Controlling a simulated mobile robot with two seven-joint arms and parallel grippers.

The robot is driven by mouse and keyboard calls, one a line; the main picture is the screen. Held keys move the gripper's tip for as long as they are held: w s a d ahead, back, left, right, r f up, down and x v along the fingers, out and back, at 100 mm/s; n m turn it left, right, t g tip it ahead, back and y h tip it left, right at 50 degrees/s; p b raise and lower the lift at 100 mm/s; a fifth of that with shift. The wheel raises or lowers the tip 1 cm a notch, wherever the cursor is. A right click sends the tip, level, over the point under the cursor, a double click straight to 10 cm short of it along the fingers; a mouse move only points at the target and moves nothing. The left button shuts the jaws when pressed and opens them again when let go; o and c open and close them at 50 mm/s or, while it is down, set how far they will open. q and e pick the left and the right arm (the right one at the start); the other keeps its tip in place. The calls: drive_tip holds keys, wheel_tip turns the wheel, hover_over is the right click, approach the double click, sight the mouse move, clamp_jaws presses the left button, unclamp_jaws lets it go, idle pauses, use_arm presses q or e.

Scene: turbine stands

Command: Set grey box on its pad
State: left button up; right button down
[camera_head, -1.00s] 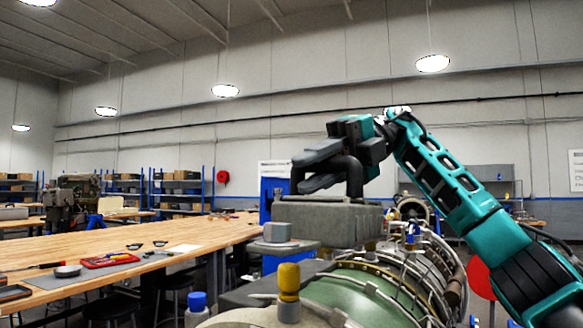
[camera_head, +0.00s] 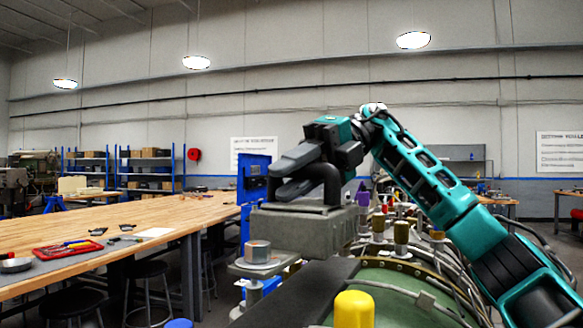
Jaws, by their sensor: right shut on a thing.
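The grey box (camera_head: 298,230) is a flat block with a dark arched handle (camera_head: 327,184) on top. My right gripper (camera_head: 280,180) comes in from the right and is shut on the handle, holding the box roughly level in front of the green turbine body. Whether the underside of the box touches anything is hidden. A dark flat surface (camera_head: 300,290) lies below the box; I cannot tell if it is the pad. My left gripper is not in view.
A small grey cylinder piece (camera_head: 257,252) sits on a stand just left of the box. The green turbine (camera_head: 405,290) with pipes and a yellow cap (camera_head: 353,309) fills the lower right. A long wooden bench (camera_head: 110,226) with a red tray (camera_head: 67,249) runs along the left.

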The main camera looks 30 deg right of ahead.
sight(302, 202)
drive_tip(key=shift+w, duration=0.4)
drive_tip(key=shift+f, duration=0.1)
drive_tip(key=shift+d+f, duration=0.1)
drive_tip(key=shift+f, duration=1.1)
drive_tip(key=shift+f+b, duration=0.5)
drive_tip(key=shift+f, duration=0.5)
drive_tip(key=shift+p, duration=0.35)
drive_tip(key=shift+f, duration=0.4)
drive_tip(key=shift+f, duration=0.9)
